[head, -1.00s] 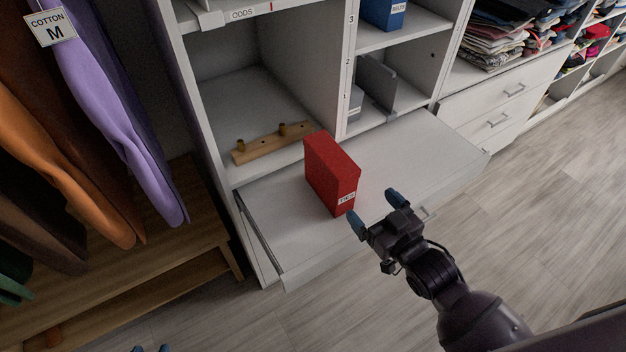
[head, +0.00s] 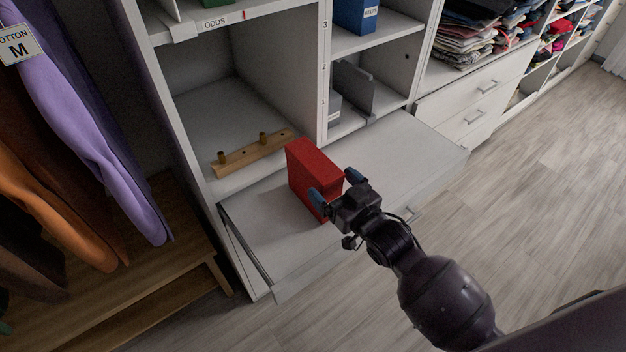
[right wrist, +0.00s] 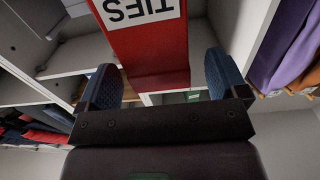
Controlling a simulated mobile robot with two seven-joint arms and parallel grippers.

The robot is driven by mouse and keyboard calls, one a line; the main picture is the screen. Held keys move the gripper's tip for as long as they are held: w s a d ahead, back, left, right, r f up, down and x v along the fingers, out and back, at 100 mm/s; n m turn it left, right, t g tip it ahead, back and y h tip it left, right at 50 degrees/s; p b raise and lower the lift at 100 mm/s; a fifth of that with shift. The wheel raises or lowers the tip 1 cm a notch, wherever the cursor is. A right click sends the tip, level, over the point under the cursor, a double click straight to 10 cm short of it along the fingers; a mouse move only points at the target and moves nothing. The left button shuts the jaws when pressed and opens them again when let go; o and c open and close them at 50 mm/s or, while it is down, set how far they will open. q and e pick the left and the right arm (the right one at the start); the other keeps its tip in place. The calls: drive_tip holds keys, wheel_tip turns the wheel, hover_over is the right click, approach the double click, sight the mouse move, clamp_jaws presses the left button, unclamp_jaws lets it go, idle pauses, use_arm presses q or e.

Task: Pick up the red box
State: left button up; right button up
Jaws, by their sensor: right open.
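The red box (head: 312,172) stands upright on a white pull-out surface below the cubbies in the head view. My right gripper (head: 336,186) is open at the box's near end, with its blue fingertips on either side of that end. In the right wrist view the red box (right wrist: 150,45) shows between the two spread fingers (right wrist: 160,85), with a white label reading TIES, upside down. Gaps show between the box and both fingers there. The head view hides the label behind the gripper. My left gripper is not in view.
The white pull-out surface (head: 400,150) is clear to the right of the box. A wooden strip with pegs (head: 252,153) lies in the cubby behind it. A blue box (head: 357,14) sits on a higher shelf. Hanging clothes (head: 90,130) are at the left.

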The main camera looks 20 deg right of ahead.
sight(325, 177)
drive_tip(key=shift+x, duration=1.7)
drive_tip(key=shift+c, duration=0.4)
drive_tip(key=c, duration=1.2)
drive_tip(key=shift+c, duration=0.9)
drive_tip(key=shift+r, duration=0.1)
